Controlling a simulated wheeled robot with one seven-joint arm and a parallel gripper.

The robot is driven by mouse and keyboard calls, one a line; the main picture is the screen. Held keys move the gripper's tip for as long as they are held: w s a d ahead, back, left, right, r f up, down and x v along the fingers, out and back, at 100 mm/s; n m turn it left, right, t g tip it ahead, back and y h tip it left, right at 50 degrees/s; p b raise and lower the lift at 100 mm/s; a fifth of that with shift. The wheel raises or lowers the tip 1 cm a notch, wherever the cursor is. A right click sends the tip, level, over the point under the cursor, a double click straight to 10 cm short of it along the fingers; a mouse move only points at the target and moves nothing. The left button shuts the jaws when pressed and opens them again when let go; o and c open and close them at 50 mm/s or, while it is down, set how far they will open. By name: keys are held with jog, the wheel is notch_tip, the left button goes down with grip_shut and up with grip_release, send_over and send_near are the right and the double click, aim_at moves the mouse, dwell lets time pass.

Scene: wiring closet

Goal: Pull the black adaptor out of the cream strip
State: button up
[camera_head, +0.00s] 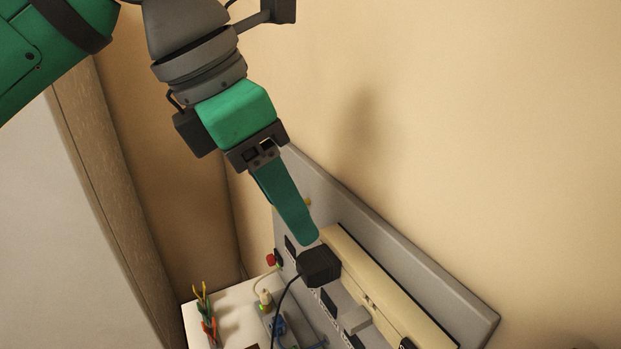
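The black adaptor (319,266) sits at the upper left end of the cream strip (372,278), and a thin dark cable runs down and left from it. The strip runs diagonally down to the right along a grey board. My gripper (304,238) reaches down from above, and its green fingertip is just above the adaptor's top edge. Only one finger shows clearly, so the gap between the fingers is hidden. I cannot tell whether the fingertip touches the adaptor. The join between the adaptor and the strip is mostly hidden.
The grey board (455,298) stands against the beige wall. A white surface (238,318) at lower left carries colored wires (207,318) and small parts. A red knob (271,260) is left of the adaptor.

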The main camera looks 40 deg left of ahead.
aim_at(309, 262)
jog(key=x, duration=0.9)
jog(key=shift+w+a+f, duration=0.15)
jog(key=shift+w+f, duration=0.1)
jog(key=shift+f, duration=0.1)
jog(key=shift+w+d+f, duration=0.2)
jog(key=shift+d+f, duration=0.1)
jog(key=shift+f, duration=0.15)
jog(key=shift+a, duration=0.1)
jog(key=c, duration=1.2)
jog(key=shift+s+a, duration=0.3)
jog(key=shift+s, duration=0.4)
jog(key=s, duration=0.1)
jog(key=s+a, duration=0.1)
jog(key=s, duration=0.2)
jog(key=shift+a, duration=0.35)
